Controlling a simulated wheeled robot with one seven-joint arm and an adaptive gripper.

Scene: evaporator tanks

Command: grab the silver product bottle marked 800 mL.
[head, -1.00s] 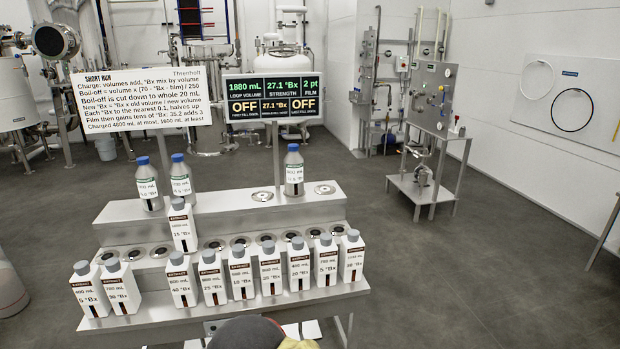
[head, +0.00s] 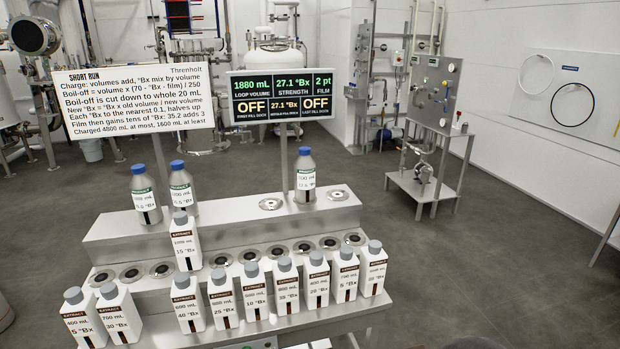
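Three silver product bottles with blue caps and green-banded labels stand upright on the top step of the stand: a left bottle (head: 145,196), a second bottle (head: 181,188) close beside it, and a right bottle (head: 305,176) below the display. Their volume figures are too small to read surely, so I cannot tell which one is marked 800 mL. My gripper's fingers are not in view; only a dark rounded piece, perhaps of my arm, shows at the bottom edge, well away from the bottles.
White extract bottles with grey caps, such as one (head: 187,303), line the front shelf; another (head: 185,242) stands on the middle step. Empty round sockets (head: 270,204) are right of the silver pair. A sign (head: 133,98) and display (head: 281,97) rise behind.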

